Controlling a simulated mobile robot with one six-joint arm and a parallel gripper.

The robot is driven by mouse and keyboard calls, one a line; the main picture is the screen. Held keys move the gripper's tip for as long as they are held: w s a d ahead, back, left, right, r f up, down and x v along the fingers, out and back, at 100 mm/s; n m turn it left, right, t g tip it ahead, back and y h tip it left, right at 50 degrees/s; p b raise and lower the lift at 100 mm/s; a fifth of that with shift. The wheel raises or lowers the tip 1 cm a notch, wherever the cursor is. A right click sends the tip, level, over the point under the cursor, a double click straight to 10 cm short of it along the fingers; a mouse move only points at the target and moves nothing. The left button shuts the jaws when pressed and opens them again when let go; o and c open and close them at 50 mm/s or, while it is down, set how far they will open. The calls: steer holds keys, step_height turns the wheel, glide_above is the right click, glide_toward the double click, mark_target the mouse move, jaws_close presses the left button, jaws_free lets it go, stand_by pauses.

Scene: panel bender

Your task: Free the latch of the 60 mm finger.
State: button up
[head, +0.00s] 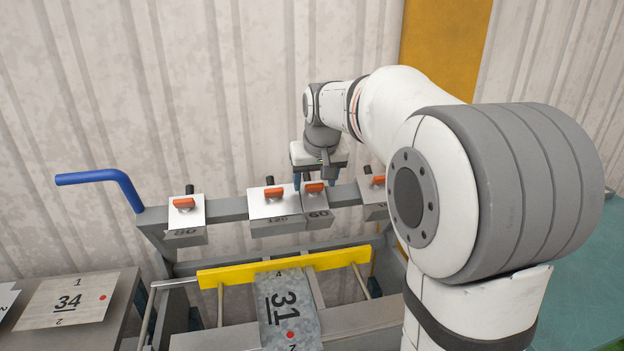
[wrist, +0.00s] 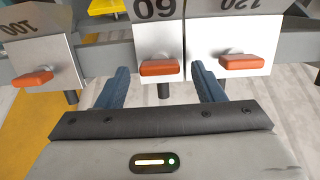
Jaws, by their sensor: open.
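The 60 mm finger (head: 317,214) is a grey metal block marked 60 on the clamping beam. Its orange latch (head: 314,187) lies crosswise on top. In the wrist view this latch (wrist: 160,68) sits in the middle, under the upside-down 60 marking. My gripper (head: 316,180) is above the 60 mm finger, pointing down. Its two blue fingers are open, one on each side of the latch (wrist: 160,72), with a visible gap to it on both sides. The jaws hold nothing. How far the fingertips are above the beam is hard to tell.
The 120 finger (head: 270,206) stands right beside the 60, with its own orange latch (wrist: 241,62). The 100 finger (wrist: 42,50) is on the other side across a gap. The 80 finger (head: 185,220) is farther left. A sheet marked 31 (head: 285,310) lies below the beam.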

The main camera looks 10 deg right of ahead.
steer(key=shift+w+f, duration=0.15)
steer(key=shift+f, duration=0.25)
steer(key=shift+c, duration=0.3)
steer(key=c, duration=0.9)
